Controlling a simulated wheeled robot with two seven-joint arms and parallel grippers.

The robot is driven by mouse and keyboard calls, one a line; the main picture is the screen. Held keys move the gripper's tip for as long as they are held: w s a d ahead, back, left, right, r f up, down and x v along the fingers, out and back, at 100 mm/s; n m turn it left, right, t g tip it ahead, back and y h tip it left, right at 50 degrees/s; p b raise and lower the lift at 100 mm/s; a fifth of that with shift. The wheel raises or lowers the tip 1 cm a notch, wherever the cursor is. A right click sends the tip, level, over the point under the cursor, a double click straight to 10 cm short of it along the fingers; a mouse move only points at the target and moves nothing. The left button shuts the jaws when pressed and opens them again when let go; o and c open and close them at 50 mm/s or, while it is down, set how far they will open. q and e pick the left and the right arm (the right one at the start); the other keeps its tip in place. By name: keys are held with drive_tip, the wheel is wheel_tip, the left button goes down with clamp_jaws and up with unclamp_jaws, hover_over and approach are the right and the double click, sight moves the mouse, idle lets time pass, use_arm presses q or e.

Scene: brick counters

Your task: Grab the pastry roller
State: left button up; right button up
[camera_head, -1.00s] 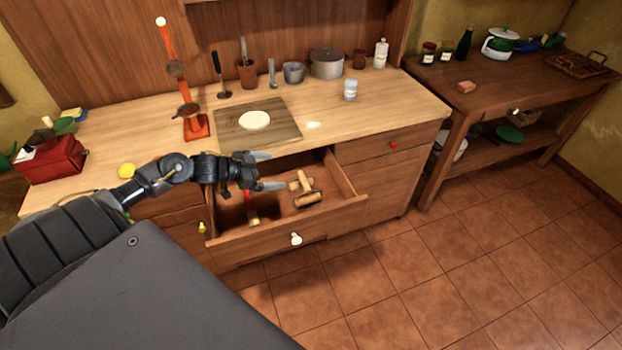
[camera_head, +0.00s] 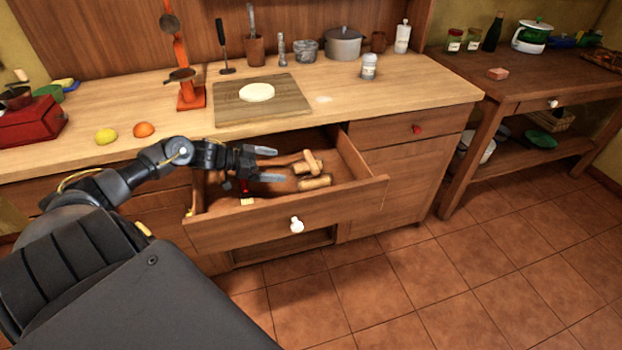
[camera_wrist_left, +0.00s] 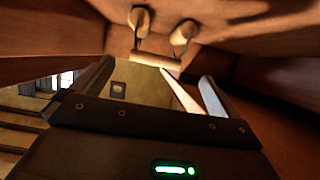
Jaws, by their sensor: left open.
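The pastry roller appears to be the pale wooden tool (camera_head: 315,183) lying in the open drawer (camera_head: 340,203), with a thicker cylinder in front and narrower wooden parts behind it. My left gripper (camera_head: 268,164) is open and empty, its fingers pointing right toward the roller, a short gap to the left of it. In the left wrist view, the wooden roller (camera_wrist_left: 156,61) shows ahead of the open fingers (camera_wrist_left: 186,75), joined by thin metal to two rounded wooden ends. Whether the fingers are level with it is unclear. My right gripper is not in view.
A red-handled tool (camera_head: 246,191) lies in the drawer under my left gripper. The drawer front has a white knob (camera_head: 296,225). Above is the counter with a cutting board (camera_head: 290,107), a lemon (camera_head: 106,136) and an orange (camera_head: 144,130) near its edge.

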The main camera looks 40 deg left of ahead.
sight(305, 168)
use_arm(q)
drive_tip(key=shift+x, duration=3)
drive_tip(key=x, duration=0.4)
drive_tip(key=shift+w+d, duration=0.2)
drive_tip(key=shift+d, duration=0.05)
drive_tip(key=shift+w+d+f, duration=0.1)
drive_tip(key=shift+w+f, duration=0.05)
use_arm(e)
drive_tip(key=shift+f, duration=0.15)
use_arm(q)
drive_tip(key=shift+c, duration=0.4)
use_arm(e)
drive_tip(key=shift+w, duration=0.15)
use_arm(q)
drive_tip(key=c, duration=1)
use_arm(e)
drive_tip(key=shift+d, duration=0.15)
